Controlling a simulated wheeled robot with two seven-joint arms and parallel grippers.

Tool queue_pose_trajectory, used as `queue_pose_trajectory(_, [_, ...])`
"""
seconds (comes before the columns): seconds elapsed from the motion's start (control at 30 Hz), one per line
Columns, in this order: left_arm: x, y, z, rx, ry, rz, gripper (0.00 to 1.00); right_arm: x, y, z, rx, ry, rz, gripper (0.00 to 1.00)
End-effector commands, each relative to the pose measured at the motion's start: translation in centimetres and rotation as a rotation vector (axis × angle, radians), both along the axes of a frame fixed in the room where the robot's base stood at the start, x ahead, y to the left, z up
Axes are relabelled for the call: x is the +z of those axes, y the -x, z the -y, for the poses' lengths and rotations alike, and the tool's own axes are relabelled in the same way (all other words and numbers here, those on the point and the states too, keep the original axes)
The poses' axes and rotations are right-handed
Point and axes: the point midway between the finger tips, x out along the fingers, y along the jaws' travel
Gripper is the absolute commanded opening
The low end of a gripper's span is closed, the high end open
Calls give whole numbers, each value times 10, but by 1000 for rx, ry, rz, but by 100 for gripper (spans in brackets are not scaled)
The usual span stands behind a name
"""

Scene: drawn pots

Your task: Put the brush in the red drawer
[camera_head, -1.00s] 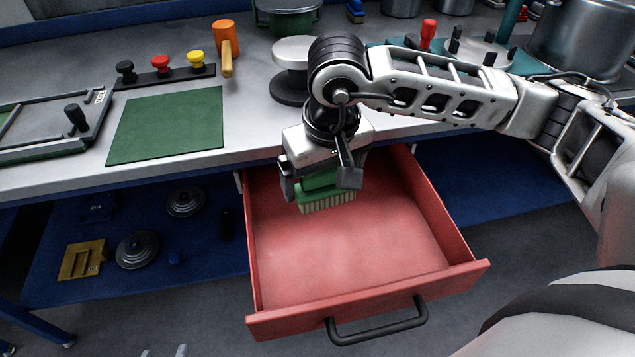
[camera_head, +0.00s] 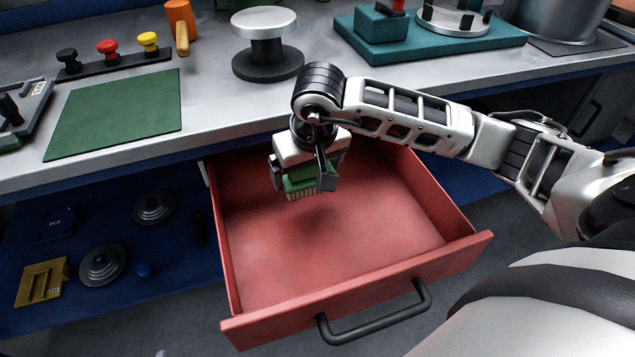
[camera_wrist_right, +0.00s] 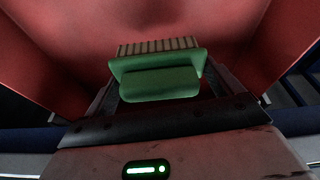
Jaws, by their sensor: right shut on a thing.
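The red drawer (camera_head: 400,265) is pulled out from under the workbench, and its inside looks empty. My right gripper (camera_head: 306,184) is over the back left part of the drawer, pointing down, shut on the green brush (camera_head: 300,190). The brush has pale bristles that face down in the head view. A dark shadow lies on the drawer floor below and right of the brush. In the right wrist view the brush (camera_wrist_right: 160,82) sits between the fingers, with red drawer walls around it. How far it is above the drawer floor is hard to tell. My left gripper is not in view.
The bench top above the drawer holds a green mat (camera_head: 115,115), a round metal-topped stand (camera_head: 265,45) and a teal base (camera_head: 440,45). A blue lower shelf (camera_head: 130,270) at left holds weights and a yellow block (camera_head: 42,282).

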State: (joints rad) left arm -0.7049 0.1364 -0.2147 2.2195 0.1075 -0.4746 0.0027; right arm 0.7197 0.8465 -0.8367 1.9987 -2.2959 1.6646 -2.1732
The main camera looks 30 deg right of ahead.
Motion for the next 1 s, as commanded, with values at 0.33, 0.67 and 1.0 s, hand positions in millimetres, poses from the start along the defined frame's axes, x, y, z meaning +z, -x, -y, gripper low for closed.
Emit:
queue_pose_trajectory(0.33, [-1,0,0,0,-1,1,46,-31,-6,26,-2,0,0,55])
queue_pose_trajectory(0.67, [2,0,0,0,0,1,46,-61,-7,25,1,-2,3,55])
queue_pose_trajectory(1.0, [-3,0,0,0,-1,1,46,-65,-7,25,0,-1,2,100])
